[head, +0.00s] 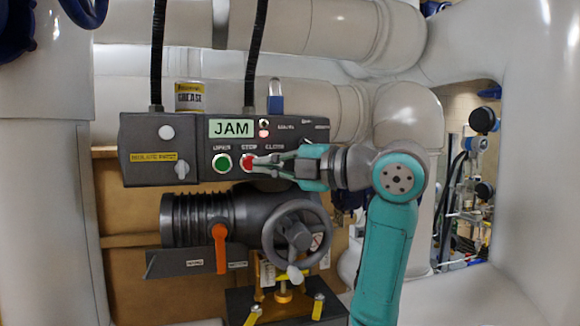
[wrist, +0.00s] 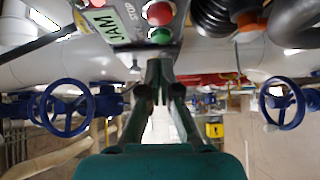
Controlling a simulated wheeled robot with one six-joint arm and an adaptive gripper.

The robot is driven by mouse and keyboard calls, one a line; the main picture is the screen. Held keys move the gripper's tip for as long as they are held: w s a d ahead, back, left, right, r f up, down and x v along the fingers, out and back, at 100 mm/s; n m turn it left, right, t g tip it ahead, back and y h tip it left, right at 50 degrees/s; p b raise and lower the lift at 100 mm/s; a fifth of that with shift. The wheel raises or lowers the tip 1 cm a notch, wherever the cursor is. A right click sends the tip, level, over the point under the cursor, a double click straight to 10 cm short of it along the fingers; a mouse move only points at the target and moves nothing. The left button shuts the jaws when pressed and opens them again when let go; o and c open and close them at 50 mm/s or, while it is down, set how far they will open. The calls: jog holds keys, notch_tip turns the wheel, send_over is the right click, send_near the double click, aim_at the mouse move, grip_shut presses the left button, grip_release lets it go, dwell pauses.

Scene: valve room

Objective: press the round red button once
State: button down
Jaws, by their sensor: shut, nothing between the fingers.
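The round red button (head: 246,162) is on the front of a dark control box, under the label STOP. My gripper (head: 262,161) is shut and empty, reaching in from the right. Its tips overlap the red button's right side in the head view. In the wrist view the tips (wrist: 159,70) appear apart from the button. I cannot see contact.
The control box (head: 150,145) has a lit JAM display (head: 232,128) and dark conduits above. Below are a dark handwheel (head: 296,232) and an orange lever (head: 220,247). Blue valve wheels (wrist: 68,108) show in the wrist view. Large pale pipes close in on both sides.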

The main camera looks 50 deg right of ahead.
aim_at(244, 163)
jog(key=w, duration=0.1)
jog(key=w+d, duration=0.1)
jog(key=w, duration=0.1)
jog(key=w+d, duration=0.1)
jog(key=shift+w+d+f, duration=0.1)
jog(key=shift+w, duration=0.1)
